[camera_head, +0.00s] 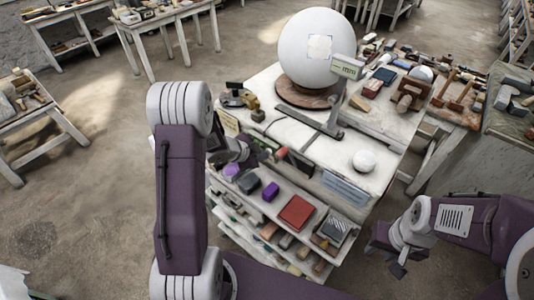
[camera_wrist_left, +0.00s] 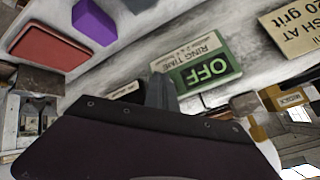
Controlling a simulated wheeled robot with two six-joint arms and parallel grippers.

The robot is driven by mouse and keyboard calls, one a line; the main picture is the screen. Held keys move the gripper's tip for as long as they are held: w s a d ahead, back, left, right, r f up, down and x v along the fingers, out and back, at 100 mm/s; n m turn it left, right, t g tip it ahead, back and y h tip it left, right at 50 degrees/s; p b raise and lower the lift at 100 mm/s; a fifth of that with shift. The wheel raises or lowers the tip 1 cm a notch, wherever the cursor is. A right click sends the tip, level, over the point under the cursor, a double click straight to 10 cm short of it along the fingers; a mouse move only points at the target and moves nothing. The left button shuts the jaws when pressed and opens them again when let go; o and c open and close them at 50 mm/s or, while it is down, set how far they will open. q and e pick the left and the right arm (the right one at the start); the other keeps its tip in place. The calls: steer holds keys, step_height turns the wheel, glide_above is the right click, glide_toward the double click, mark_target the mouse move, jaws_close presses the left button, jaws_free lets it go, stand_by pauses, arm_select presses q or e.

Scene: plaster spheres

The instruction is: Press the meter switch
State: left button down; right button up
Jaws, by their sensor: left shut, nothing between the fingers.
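A small pale box with a display (camera_head: 346,67), which looks like the meter, stands on a post beside a large white sphere (camera_head: 318,48). I cannot make out a switch on it. My left gripper (camera_head: 281,153) is shut and empty at the near edge of the worktable, below the post's foot. In the left wrist view its fingertips (camera_wrist_left: 158,92) show beside a green and cream plate reading "OFF" (camera_wrist_left: 208,68); contact with the plate cannot be told. My right gripper (camera_head: 385,258) hangs at the lower right, away from the table; its jaw opening is unclear.
The white worktable (camera_head: 385,165) carries a small white ball (camera_head: 364,160) and scattered tools. Shelves below hold a red box (camera_head: 296,212) and a purple block (camera_head: 270,192). A cluttered side table (camera_head: 460,117) stands at the right. Open floor lies at the left.

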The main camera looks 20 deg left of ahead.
arm_select(q)
steer(key=s, duration=0.2)
steer(key=s+a, duration=0.2)
steer(key=s, duration=0.1)
steer(key=shift+s+b, duration=0.3)
steer(key=s+d+f+n+g+y+b, duration=0.1)
steer(key=s+d+n+g+b, duration=0.2)
steer(key=s+n, duration=0.3)
steer(key=s+d+f+n+g+y+b, duration=0.2)
steer(key=s+n, duration=0.4)
steer(key=s, duration=0.5)
steer(key=shift+d+n+g+y+b, duration=0.3)
steer(key=shift+d+g+b, duration=0.4)
steer(key=shift+d+g, duration=0.15)
steer(key=shift+s+f, duration=0.1)
steer(key=shift+s, duration=0.1)
